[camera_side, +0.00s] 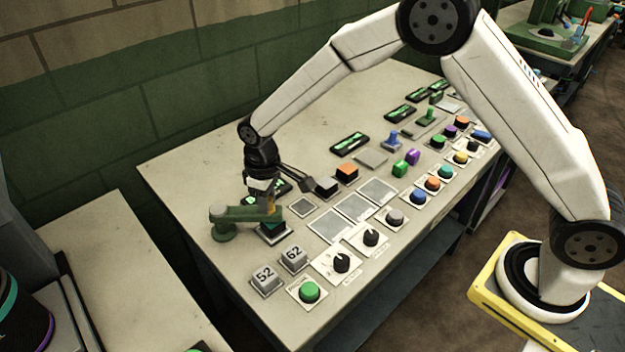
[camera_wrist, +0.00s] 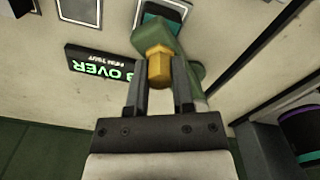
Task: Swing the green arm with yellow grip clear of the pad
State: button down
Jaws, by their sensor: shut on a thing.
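The green arm (camera_side: 247,214) stands near the left end of the table, on a round green pivot base (camera_side: 224,231). Its yellow grip (camera_wrist: 159,66) is a faceted knob between the two fingers of my gripper (camera_wrist: 160,88). My gripper also shows in the side view (camera_side: 268,203), pointing down over the arm's free end. The fingers are shut on the yellow grip. The pad (camera_side: 273,231) is a dark teal-topped block; the free end of the green arm lies over part of it. In the wrist view the pad (camera_wrist: 165,14) shows just beyond the arm.
A display sign (camera_wrist: 98,62) lies close to the arm. A green button (camera_side: 309,291) and several knobs line the table's front edge. Bare table (camera_side: 185,185) lies behind and left of the arm.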

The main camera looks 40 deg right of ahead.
jog(key=shift+s+a, duration=0.1)
dwell(0.5)
jog(key=shift+s+a+m, duration=0.5)
jog(key=shift+a+m, duration=0.1)
jog(key=shift+m, duration=0.25)
jog(key=shift+s+a+m, duration=0.45)
jog(key=shift+a+m, duration=0.15)
jog(key=shift+m, duration=0.25)
jog(key=a+m, duration=0.9)
jog(key=m, duration=0.1)
jog(key=shift+s+a+m, duration=0.3)
jog(key=shift+s+m, duration=0.1)
jog(key=shift+r, duration=0.1)
jog(key=shift+c, duration=2.4)
grip_release()
